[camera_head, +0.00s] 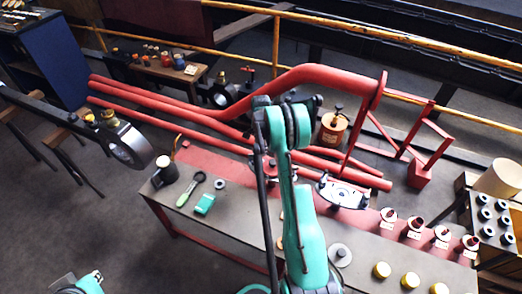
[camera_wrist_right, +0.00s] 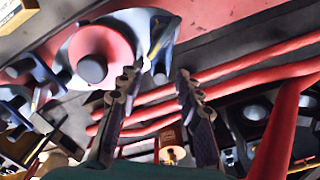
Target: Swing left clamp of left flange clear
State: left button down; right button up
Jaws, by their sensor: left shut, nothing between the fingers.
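The left flange (camera_head: 268,169) is on the bench in the head view, partly hidden by my right arm. In the right wrist view, a red disc (camera_wrist_right: 103,52) with a grey knob sits in a blue-grey flange with clamp pieces around it. I cannot tell which piece is the left clamp. My right gripper (camera_wrist_right: 160,90) is open and empty beside this flange; no contact shows. In the head view its fingers are hidden behind the arm. My left gripper (camera_head: 97,275) is shut and empty at the bottom left, away from the flanges.
Red pipes (camera_head: 200,120) run behind the bench. A second, silver flange (camera_head: 342,193) lies to the right. Several capped parts (camera_head: 410,280) line the right side.

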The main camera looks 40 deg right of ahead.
jog(key=shift+f, duration=0.1)
jog(key=shift+c, duration=0.4)
grip_shut()
jog(key=n, duration=0.1)
jog(key=w+n, duration=0.1)
jog(key=shift+a+n+b, duration=0.1)
jog(key=shift+n+b, duration=0.2)
jog(key=shift+n, duration=0.1)
jog(key=n, duration=0.1)
jog(key=w+n, duration=0.1)
jog(key=shift+a+n, duration=0.2)
jog(key=shift+n, duration=0.2)
jog(key=shift+o, duration=0.4)
grip_release()
